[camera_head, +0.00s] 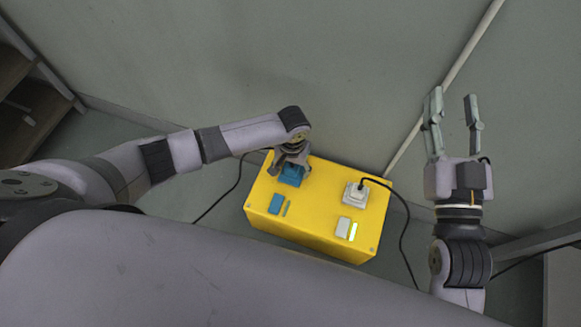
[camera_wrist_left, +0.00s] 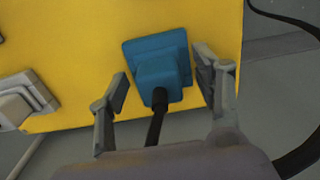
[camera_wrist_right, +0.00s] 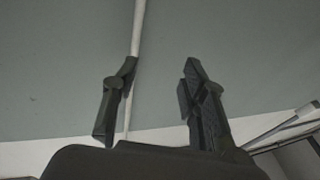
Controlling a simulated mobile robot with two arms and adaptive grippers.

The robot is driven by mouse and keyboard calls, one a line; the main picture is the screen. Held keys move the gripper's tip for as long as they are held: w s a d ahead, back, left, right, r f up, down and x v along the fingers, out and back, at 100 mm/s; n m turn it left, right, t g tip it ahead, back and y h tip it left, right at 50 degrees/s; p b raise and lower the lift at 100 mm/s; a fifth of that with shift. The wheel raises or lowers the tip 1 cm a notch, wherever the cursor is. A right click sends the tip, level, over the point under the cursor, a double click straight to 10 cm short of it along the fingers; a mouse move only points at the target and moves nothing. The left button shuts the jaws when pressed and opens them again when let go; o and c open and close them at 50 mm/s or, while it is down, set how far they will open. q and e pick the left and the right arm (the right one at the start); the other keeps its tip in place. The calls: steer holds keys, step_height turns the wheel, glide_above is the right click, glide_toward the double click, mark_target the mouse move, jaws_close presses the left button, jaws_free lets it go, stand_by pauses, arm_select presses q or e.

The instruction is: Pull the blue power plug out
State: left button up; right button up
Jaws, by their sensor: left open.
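The blue power plug (camera_wrist_left: 163,75) sits in a blue socket (camera_wrist_left: 182,42) on the yellow box (camera_head: 318,210), with a black cord (camera_wrist_left: 156,126) running from it. In the head view the blue socket (camera_head: 291,176) is partly hidden by my left gripper (camera_head: 292,157), which is over it. In the left wrist view my left gripper (camera_wrist_left: 164,88) is open, with one finger on each side of the plug. A gap shows between each finger and the plug. My right gripper (camera_head: 454,112) is open, raised and empty at the right; the right wrist view shows its spread fingers (camera_wrist_right: 155,98).
A white plug (camera_head: 356,193) with a black cord sits at the box's right. A blue switch (camera_head: 276,204) and a white switch (camera_head: 344,226) are on its front part. A pale pipe (camera_head: 446,82) runs along the wall behind. A shelf (camera_head: 30,105) stands far left.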

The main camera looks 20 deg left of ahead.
arm_select(q)
steer(key=shift+p, duration=0.3)
arm_select(e)
steer(key=shift+w+d+f+g, duration=0.1)
steer(key=shift+f+g, duration=0.4)
steer(key=shift+f, duration=0.25)
steer(key=shift+w+d+f+g, duration=0.1)
steer(key=shift+f+g, duration=0.4)
steer(key=shift+f, duration=0.25)
arm_select(q)
jaws_close()
arm_select(e)
steer(key=shift+f, duration=0.1)
steer(key=shift+f, duration=0.2)
